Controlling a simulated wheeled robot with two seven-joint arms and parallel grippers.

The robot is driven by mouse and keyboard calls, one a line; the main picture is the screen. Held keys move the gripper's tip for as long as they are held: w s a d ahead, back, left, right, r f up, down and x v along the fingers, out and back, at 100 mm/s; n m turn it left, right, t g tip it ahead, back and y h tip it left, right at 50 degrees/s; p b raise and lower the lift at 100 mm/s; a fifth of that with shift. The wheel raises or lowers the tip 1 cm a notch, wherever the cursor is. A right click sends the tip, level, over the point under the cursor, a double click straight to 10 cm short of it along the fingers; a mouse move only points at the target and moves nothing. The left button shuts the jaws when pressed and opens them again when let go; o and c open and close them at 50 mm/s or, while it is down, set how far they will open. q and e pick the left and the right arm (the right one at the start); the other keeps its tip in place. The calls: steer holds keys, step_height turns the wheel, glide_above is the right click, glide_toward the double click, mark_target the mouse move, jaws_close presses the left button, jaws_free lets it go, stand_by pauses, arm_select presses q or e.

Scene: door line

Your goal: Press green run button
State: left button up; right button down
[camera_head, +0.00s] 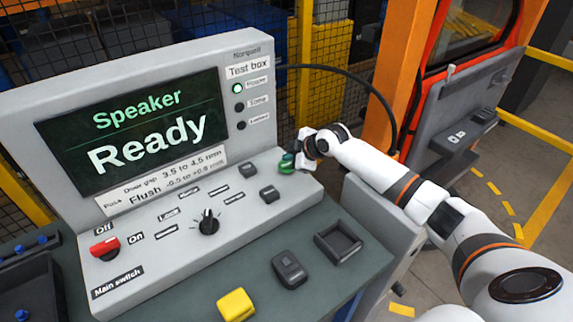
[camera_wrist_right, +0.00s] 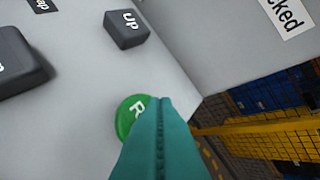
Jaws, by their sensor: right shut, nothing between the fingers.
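The green run button (camera_head: 286,163) sits at the right end of the sloped panel of the test box (camera_head: 170,215). My right gripper (camera_head: 296,163) is at the button, shut and empty. In the right wrist view the green button (camera_wrist_right: 127,113) shows a letter "R", and the shut teal fingertips (camera_wrist_right: 157,110) cover part of it. I cannot tell whether the fingertips touch the button or hover just above it. The screen (camera_head: 135,130) reads "Speaker Ready". My left gripper is not in view.
A dark "Up" button (camera_wrist_right: 126,29) lies close to the green one. The panel also has a red main switch (camera_head: 105,246) and a black knob (camera_head: 208,222). A yellow block (camera_head: 236,304), a dark device (camera_head: 289,268) and a square tray (camera_head: 338,243) are on the bench.

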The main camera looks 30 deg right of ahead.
mark_target(290, 167)
steer(key=shift+f, duration=0.15)
stand_by(0.6)
steer(key=shift+f, duration=0.3)
steer(key=shift+f+b, duration=0.5)
steer(key=shift+f, duration=0.05)
stand_by(0.6)
steer(key=shift+r, duration=0.1)
steer(key=shift+r+p, duration=0.8)
steer(key=shift+r, duration=0.05)
steer(key=shift+r+p, duration=2.1)
steer(key=shift+r, duration=0.45)
